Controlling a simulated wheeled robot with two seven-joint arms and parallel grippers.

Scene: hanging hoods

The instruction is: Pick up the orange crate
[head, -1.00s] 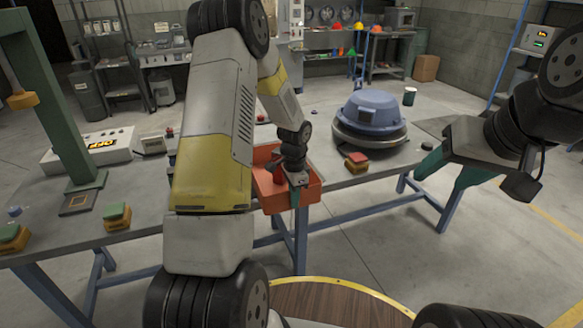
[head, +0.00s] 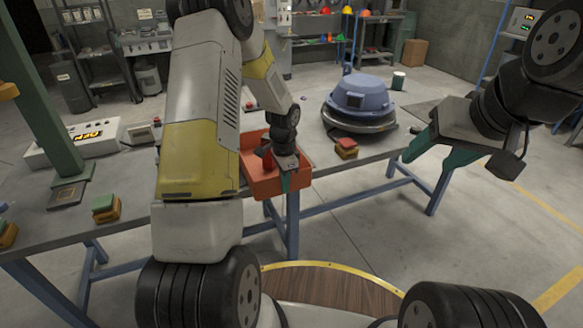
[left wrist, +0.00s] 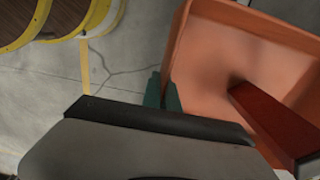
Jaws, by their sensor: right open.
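The orange crate (head: 262,184) is at the front edge of the grey workbench, partly hidden by my left arm. Its orange wall and floor also show in the left wrist view (left wrist: 208,60). A red object (left wrist: 262,112) is inside it. My left gripper (head: 287,182) is at the crate's near right wall, its green fingers pointing down. In the left wrist view, the fingers (left wrist: 162,90) are close together at the crate's wall; whether they clamp it is unclear. My right gripper (head: 426,176) is open and empty, off the bench to the right.
A blue domed hood (head: 361,92) on a dark round base stands on the bench right of the crate. A red-and-yellow block (head: 346,148) lies near the front edge. A white control box (head: 75,142) and a green post (head: 38,100) stand at left. Open floor lies right of the bench.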

